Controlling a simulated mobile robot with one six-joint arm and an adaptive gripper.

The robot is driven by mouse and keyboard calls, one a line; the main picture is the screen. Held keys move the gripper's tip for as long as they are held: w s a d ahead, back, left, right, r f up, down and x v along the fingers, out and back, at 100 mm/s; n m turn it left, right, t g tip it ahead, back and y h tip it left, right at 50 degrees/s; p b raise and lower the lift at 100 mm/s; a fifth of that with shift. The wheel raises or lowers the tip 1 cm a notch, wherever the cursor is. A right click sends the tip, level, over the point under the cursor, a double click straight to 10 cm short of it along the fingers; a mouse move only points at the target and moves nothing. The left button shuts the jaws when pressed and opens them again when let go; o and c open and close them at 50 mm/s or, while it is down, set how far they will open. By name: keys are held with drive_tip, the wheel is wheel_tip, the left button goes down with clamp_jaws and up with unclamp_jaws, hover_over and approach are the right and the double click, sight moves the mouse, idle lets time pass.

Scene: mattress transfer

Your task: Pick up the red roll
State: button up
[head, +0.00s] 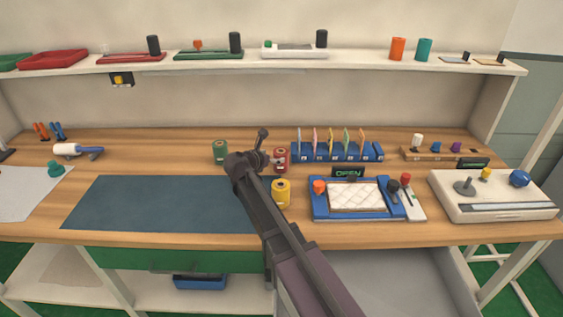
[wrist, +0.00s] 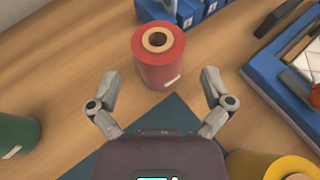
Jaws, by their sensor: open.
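The red roll (wrist: 160,66) stands upright on the wooden bench, with a tan core and a pale label low on its side. In the head view the red roll (head: 281,161) is partly hidden by my arm, between the green roll (head: 220,151) and the yellow roll (head: 281,193). My gripper (wrist: 159,86) is open and empty in the wrist view, its fingers spread to either side below the red roll and not touching it. In the head view my gripper (head: 263,150) is just left of the red roll, with its fingers hard to make out.
The green roll also shows in the wrist view (wrist: 16,135) at left, the yellow roll (wrist: 288,166) at lower right. Behind stands a blue rack (head: 335,152) with several coloured cards. A blue-framed quilting press (head: 356,197) stands right. A dark blue mat (head: 160,203) lies left, clear on top.

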sight(277, 154)
drive_tip(key=b+x, duration=0.1)
drive_tip(key=x, duration=0.3)
drive_tip(key=shift+w+b, duration=0.2)
drive_tip(key=shift+b, duration=0.15)
drive_tip(key=shift+w+d+f, duration=0.1)
drive_tip(key=shift+w+d, duration=0.2)
drive_tip(key=c, duration=1.1)
